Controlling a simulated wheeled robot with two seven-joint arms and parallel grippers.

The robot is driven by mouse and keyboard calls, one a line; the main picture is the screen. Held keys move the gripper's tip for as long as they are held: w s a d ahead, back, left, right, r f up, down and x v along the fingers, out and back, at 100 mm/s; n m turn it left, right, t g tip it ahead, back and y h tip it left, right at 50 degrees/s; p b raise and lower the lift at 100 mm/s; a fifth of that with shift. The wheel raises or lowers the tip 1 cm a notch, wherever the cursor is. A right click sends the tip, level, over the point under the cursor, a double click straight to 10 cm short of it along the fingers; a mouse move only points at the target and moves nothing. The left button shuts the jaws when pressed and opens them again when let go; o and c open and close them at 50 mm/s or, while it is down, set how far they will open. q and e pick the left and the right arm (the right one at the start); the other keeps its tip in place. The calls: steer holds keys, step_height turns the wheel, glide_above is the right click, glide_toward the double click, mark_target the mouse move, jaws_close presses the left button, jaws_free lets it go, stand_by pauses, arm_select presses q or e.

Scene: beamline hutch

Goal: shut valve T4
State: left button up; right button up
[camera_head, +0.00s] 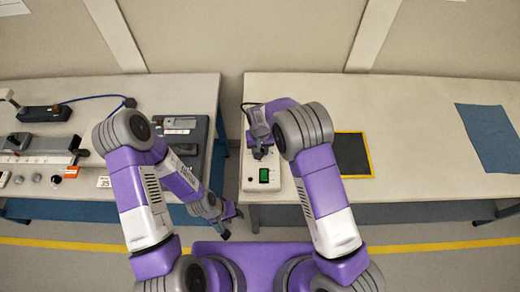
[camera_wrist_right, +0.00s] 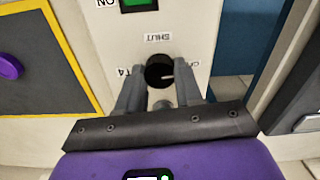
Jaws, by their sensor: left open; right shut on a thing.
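The valve T4 knob (camera_wrist_right: 160,72) is round and black with a white pointer line. It sits on a pale box (camera_head: 249,172), which also shows in the right wrist view (camera_wrist_right: 195,20). The labels appear upside down in the wrist view: SHUT beyond the knob, T4 at its left, and a partly hidden label at its right. The pointer points right, not at SHUT. My right gripper (camera_wrist_right: 160,85) is shut on the knob, one finger each side. In the head view it covers the knob. My left gripper (camera_head: 228,222) is open, low in front of the gap between tables.
A green-lit switch (camera_head: 264,175) is on the same box. A dark mat with yellow edging (camera_head: 353,155) lies beside it. A blue cloth (camera_head: 490,135) lies at far right. The left table holds a dark tray (camera_head: 200,132) and a rail device (camera_head: 35,158). The right table's middle is clear.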

steer(key=n+b, duration=0.1)
steer(key=n, duration=0.2)
steer(key=n+b, duration=0.1)
steer(key=n, duration=0.4)
steer(key=n+b, duration=0.1)
steer(key=n, duration=0.3)
steer(key=shift+n, duration=2.2)
steer(key=o, duration=1)
steer(key=shift+o, duration=0.2)
steer(key=shift+r, duration=0.15)
